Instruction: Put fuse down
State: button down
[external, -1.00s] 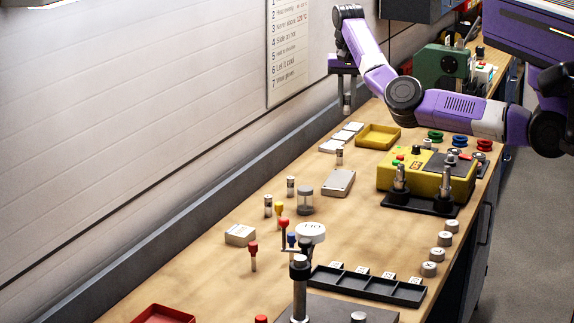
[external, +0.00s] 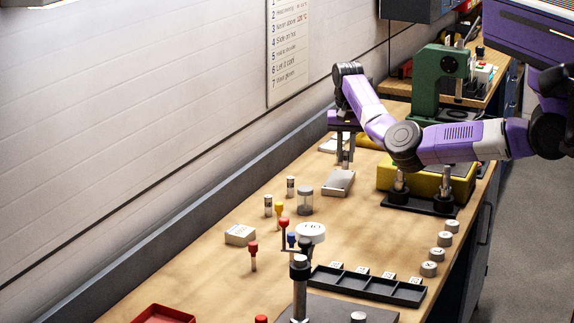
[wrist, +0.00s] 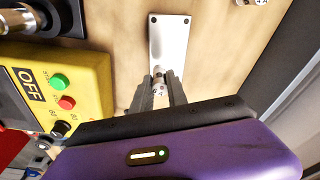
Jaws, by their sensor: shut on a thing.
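My gripper (external: 345,158) points down, low over the bench, just behind the grey metal plate (external: 338,183). It is shut on a small fuse (wrist: 160,76) with a metal end and a pale body, seen between the fingers in the wrist view. The plate also shows in the wrist view (wrist: 169,40), right beyond the fuse's end. I cannot tell whether the fuse touches the bench or the plate. The fingers hide most of the fuse in the external view.
A yellow control box (external: 412,178) stands to the right of my gripper; its buttons show in the wrist view (wrist: 65,102). Bare bench (external: 375,235) lies before the plate.

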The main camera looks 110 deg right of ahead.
aim_at(345, 168)
jog(key=shift+f, duration=1.4)
jog(key=c, duration=1.3)
grip_release()
jog(key=shift+f, duration=0.15)
notch_tip(345, 168, up, 12)
jog(key=a, duration=0.1)
jog(key=shift+w+a, duration=0.2)
jog(key=shift+w, duration=0.05)
